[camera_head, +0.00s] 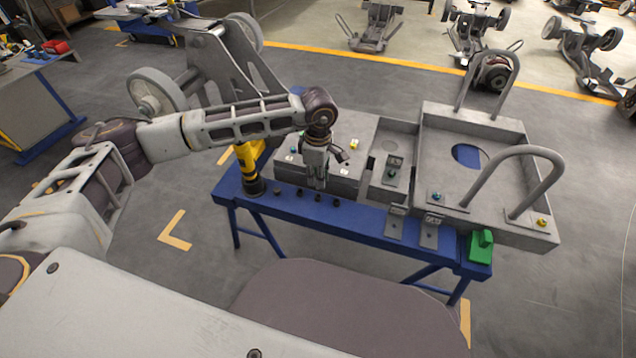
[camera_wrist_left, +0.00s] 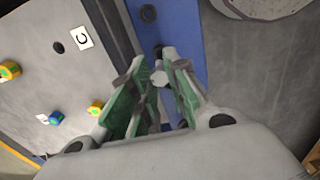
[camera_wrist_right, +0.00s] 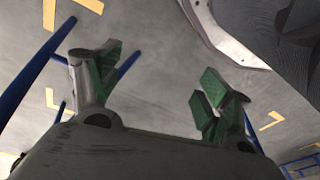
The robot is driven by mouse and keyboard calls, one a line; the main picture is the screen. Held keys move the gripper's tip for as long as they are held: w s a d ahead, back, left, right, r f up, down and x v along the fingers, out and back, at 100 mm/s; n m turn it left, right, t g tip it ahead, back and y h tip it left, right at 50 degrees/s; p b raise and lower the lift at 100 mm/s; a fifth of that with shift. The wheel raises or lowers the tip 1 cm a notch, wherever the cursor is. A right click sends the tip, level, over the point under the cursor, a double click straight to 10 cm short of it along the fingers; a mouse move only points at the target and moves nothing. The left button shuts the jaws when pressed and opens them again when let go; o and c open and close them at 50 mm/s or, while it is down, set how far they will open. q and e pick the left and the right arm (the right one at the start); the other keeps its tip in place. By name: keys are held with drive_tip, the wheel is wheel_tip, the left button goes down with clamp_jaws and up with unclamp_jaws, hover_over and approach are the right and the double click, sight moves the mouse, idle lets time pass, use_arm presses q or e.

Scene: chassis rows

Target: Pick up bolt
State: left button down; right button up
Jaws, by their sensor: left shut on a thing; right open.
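My left gripper (camera_head: 318,184) points down at the front strip of the blue workbench (camera_head: 360,216). In the left wrist view its green-padded fingers (camera_wrist_left: 160,82) are closed around a small light-grey bolt (camera_wrist_left: 158,77), whose head shows between the tips. Several dark bolts stand in a row on the strip, one of them (camera_head: 335,199) just right of the gripper. Two dark round tops, one of them (camera_wrist_left: 148,12) farther off, show beyond the fingertips. My right gripper (camera_wrist_right: 158,88) is open and empty, with floor behind it; it is outside the head view.
A yellow drill (camera_head: 246,166) stands left of the gripper. A grey chassis plate (camera_head: 350,130) with coloured bolts lies behind it, and a grey tray with loop handles (camera_head: 430,150) is at right. A green block (camera_head: 481,247) sits at the bench's right end.

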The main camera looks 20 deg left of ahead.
use_arm(q)
wheel_tip(320, 180, up, 4)
drive_tip(key=shift+f, duration=0.2)
drive_tip(key=shift+r, duration=0.45)
use_arm(e)
drive_tip(key=shift+d+f, duration=0.2)
drive_tip(key=shift+f, duration=1.05)
drive_tip(key=shift+w+r, duration=0.1)
drive_tip(key=shift+r, duration=0.05)
use_arm(q)
drive_tip(key=shift+p, duration=0.3)
